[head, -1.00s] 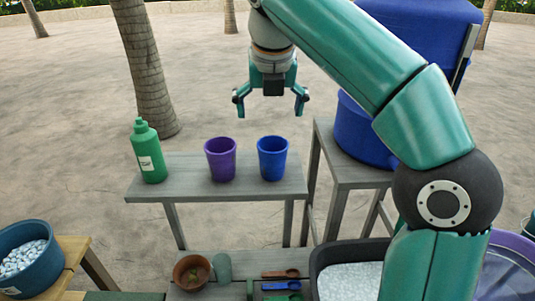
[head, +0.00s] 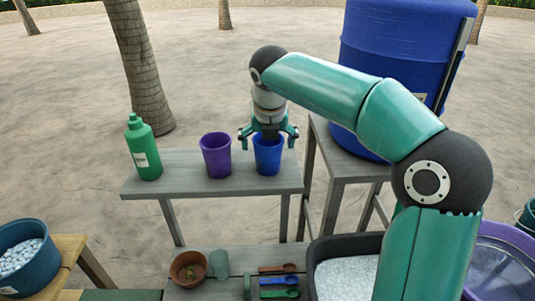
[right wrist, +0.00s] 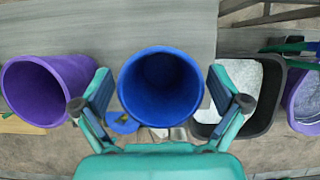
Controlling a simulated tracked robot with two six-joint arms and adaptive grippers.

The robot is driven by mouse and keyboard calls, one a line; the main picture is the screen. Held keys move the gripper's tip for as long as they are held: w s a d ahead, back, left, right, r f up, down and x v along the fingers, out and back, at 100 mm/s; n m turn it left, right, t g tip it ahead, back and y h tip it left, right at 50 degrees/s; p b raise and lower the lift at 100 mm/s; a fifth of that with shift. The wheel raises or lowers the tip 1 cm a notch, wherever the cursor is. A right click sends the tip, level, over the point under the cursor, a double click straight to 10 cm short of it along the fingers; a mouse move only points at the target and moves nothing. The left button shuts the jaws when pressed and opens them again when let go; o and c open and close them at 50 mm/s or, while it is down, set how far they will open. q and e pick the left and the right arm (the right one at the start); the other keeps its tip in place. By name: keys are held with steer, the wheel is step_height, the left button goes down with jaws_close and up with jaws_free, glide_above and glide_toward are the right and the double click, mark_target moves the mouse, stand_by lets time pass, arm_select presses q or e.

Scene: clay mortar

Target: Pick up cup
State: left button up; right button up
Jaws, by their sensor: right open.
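A blue cup (head: 268,158) stands upright on the grey bench (head: 190,187). A purple cup (head: 216,156) stands to its left, a small gap apart. My right gripper (head: 268,134) is open above the blue cup, pointing down, with a finger at each side of its rim. In the right wrist view, the blue cup (right wrist: 160,88) lies between the two open fingers of my right gripper (right wrist: 160,98), with a gap visible on each side. The purple cup (right wrist: 48,90) is left of the fingers there. My left gripper is not in view.
A green bottle (head: 143,150) stands at the bench's left end. A big blue barrel (head: 395,70) stands on a side table to the right. Below are a brown pot (head: 188,268), coloured spoons (head: 280,282) and a dark tub of white granules (head: 345,278).

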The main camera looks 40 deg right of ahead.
steer(key=shift+x, duration=0.85)
steer(key=c, duration=1.2)
steer(key=shift+c, duration=0.2)
steer(key=shift+r, duration=0.15)
